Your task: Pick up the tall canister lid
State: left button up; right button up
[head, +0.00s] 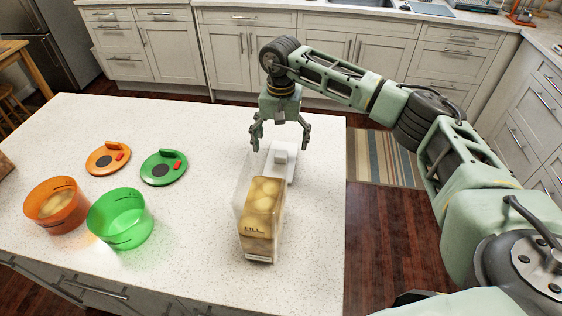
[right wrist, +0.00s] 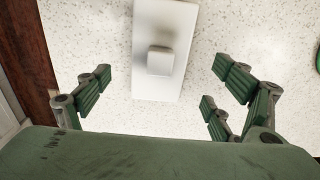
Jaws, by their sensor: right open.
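The tall canister lid is a white rectangular plate with a raised square knob. It lies on the counter just behind the tall canister in the head view (head: 291,176), and it also shows at the top of the right wrist view (right wrist: 181,30). The tall canister (head: 262,222) is clear and boxy, with round yellowish contents and "FILL" lettering. My right gripper (head: 280,146) is open and empty above the lid, fingers pointing down. In the right wrist view, its fingers (right wrist: 157,92) are spread wide to either side of the knob, apart from the lid. My left gripper is not in view.
An orange bowl (head: 56,208) and a green bowl (head: 120,222) stand at left on the speckled counter (head: 200,275). An orange round lid (head: 105,160) and a green round lid (head: 160,170) lie behind them. The counter's right edge is near the lid.

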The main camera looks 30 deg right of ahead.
jog(key=f, duration=0.1)
jog(key=f+p, duration=0.2)
jog(key=shift+s+a+f, duration=0.1)
jog(key=shift+s+f, duration=0.15)
jog(key=shift+f, duration=0.65)
jog(key=c, duration=1.3)
